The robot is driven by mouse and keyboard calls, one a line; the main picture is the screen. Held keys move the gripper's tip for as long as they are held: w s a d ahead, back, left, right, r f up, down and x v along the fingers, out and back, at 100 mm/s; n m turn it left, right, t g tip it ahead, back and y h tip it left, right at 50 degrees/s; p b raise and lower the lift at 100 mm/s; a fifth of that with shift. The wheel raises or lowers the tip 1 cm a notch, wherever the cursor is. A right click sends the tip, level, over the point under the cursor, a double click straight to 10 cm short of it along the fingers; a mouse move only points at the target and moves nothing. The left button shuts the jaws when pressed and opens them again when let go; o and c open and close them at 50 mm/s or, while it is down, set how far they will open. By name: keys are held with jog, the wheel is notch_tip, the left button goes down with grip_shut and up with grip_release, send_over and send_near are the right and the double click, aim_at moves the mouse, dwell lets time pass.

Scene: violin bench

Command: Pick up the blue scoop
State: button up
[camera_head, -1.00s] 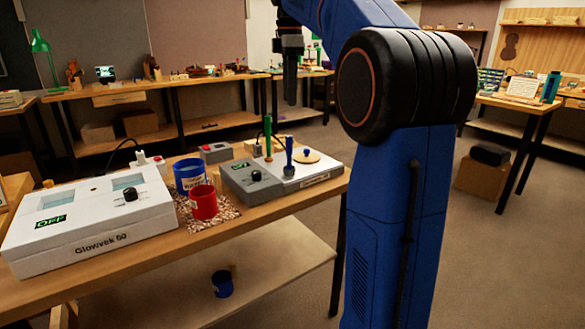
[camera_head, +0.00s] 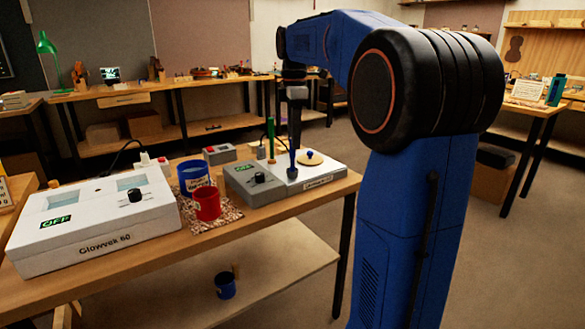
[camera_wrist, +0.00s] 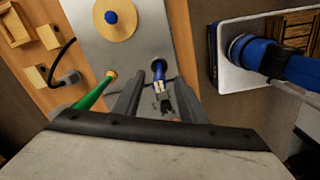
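The blue scoop (camera_head: 292,162) stands upright in the white and grey device on the bench, its handle pointing up. My gripper (camera_head: 294,138) hangs pointing down directly over it and covers the handle's upper part in the head view. In the wrist view my gripper (camera_wrist: 158,92) has its two dark fingers apart. The blue scoop (camera_wrist: 159,70) shows in the gap between them, near the tips. I see no finger touching it, though the exact depth is hard to tell.
A green-handled tool (camera_head: 270,138) stands close to the left of the scoop. A round wooden lid with a blue knob (camera_head: 310,159) sits on the device (camera_head: 258,190). A red cup (camera_head: 207,203), a blue cup (camera_head: 193,176) and a white Glowvek box (camera_head: 90,225) lie further left.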

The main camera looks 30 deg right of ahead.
send_over(292, 169)
jog(key=shift+w+d+f, duration=0.15)
jog(key=shift+f, duration=1.15)
jog(key=shift+w+d+f, duration=0.1)
jog(key=shift+w+f, duration=0.05)
jog(key=shift+f, duration=1.15)
grip_shut()
